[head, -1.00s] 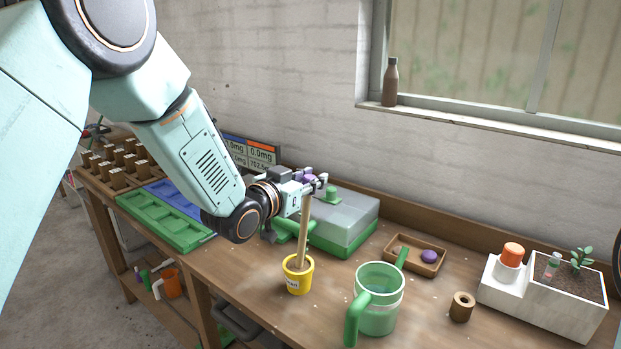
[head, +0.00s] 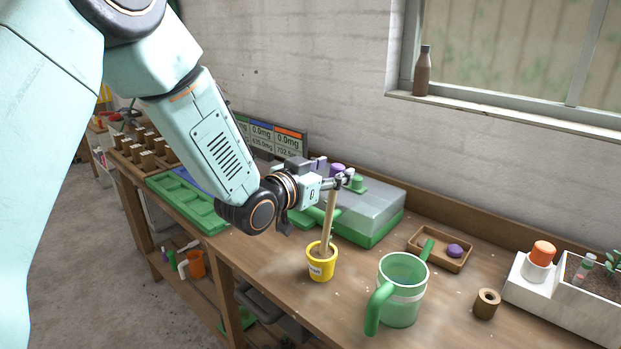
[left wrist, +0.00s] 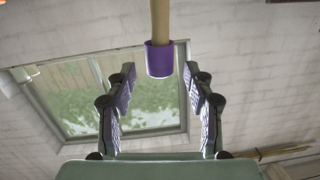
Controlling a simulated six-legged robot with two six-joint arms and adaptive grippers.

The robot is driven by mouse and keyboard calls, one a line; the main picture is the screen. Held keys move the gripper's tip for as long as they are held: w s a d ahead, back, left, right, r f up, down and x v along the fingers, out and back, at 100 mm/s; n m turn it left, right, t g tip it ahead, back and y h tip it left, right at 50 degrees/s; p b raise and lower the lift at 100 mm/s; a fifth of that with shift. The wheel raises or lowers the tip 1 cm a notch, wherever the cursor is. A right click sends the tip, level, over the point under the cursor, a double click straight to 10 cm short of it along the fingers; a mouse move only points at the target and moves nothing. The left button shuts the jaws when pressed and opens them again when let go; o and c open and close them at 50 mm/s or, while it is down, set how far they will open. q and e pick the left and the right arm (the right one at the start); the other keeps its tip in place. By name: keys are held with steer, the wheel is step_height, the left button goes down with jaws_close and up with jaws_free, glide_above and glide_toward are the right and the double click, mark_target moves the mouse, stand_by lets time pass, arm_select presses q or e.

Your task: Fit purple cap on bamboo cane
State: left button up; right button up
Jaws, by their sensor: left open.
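The bamboo cane (head: 328,225) stands nearly upright, slightly tilted, in a yellow pot (head: 321,262) on the bench. The purple cap (left wrist: 160,60) is around the end of the cane in the left wrist view, where the cane (left wrist: 160,18) comes in from the top edge. In the head view, the purple cap (head: 337,168) shows just above my left gripper (head: 346,180), which partly hides the cane's upper end. My left gripper (left wrist: 160,82) is open, with its fingers apart on either side below the cap in the wrist picture. My right gripper is out of view.
A box with a grey lid (head: 372,205) stands close behind the gripper. A green mug (head: 403,296), a wooden tray (head: 466,262) with a purple round piece, a wooden ring (head: 486,304) and a white planter (head: 575,305) stand to the right. Green trays (head: 188,205) lie left.

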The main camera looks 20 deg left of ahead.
arm_select(q)
steer(key=v, duration=0.9)
steer(key=shift+s, duration=0.2)
